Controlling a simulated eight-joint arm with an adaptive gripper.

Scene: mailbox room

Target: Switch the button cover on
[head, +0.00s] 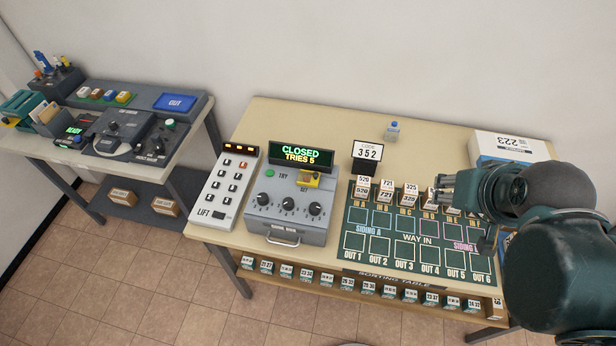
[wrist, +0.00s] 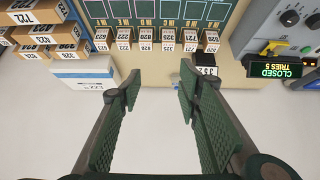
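The grey control box (head: 289,209) stands on the wooden table, with three dials and a lit display (head: 301,155) reading "CLOSED TRIES 5". A small yellow piece (head: 308,179), which looks like the button cover, sits at its upper right above "SET". Whether it is raised or lowered is too small to tell. In the wrist view the yellow cover (wrist: 275,46) shows at the upper right. My gripper (head: 446,190) is well to the right of the box, above the sorting board. In the wrist view my gripper (wrist: 158,88) is open, with nothing between its fingers.
A lift keypad (head: 224,185) stands left of the box. The sorting board (head: 420,240) with numbered blocks lies right. A white box (head: 508,147) is at the back right.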

